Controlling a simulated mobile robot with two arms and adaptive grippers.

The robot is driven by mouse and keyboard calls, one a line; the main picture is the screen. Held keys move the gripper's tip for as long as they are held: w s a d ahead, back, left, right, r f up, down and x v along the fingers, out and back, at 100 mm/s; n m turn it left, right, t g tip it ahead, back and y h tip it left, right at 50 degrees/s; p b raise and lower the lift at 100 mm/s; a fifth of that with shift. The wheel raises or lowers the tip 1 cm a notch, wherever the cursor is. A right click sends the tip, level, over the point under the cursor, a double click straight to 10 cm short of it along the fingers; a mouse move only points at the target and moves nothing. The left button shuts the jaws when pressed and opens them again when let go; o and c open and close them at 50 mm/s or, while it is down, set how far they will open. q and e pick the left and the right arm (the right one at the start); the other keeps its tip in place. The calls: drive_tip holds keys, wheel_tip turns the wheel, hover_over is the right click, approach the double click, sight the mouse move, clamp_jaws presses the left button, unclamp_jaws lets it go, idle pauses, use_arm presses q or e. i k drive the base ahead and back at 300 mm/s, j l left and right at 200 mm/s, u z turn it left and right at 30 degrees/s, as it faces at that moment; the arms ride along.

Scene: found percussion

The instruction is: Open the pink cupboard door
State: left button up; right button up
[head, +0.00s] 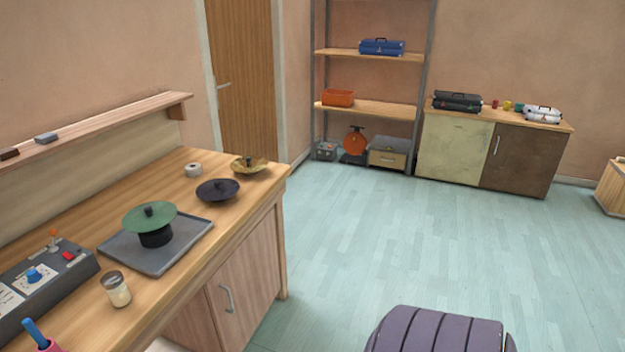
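A pinkish wooden cupboard door (243,292) is in the front of the workbench at the left in the head view. It appears shut. A grey bar handle (227,298) is upright near its left edge. The door is seen at a slant, and its lower part runs toward the floor. Neither of my grippers is in view.
The workbench top (228,226) holds a grey tray (180,255), cymbal-like discs, a jar (117,289) and a control box. A purple ribbed seat-like object (440,333) stands at the bottom. Open floor (370,235) lies right of the bench. A two-door cabinet (455,150) stands at the back.

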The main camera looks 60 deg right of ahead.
sight(242, 289)
drive_tip(key=z, duration=1.4)
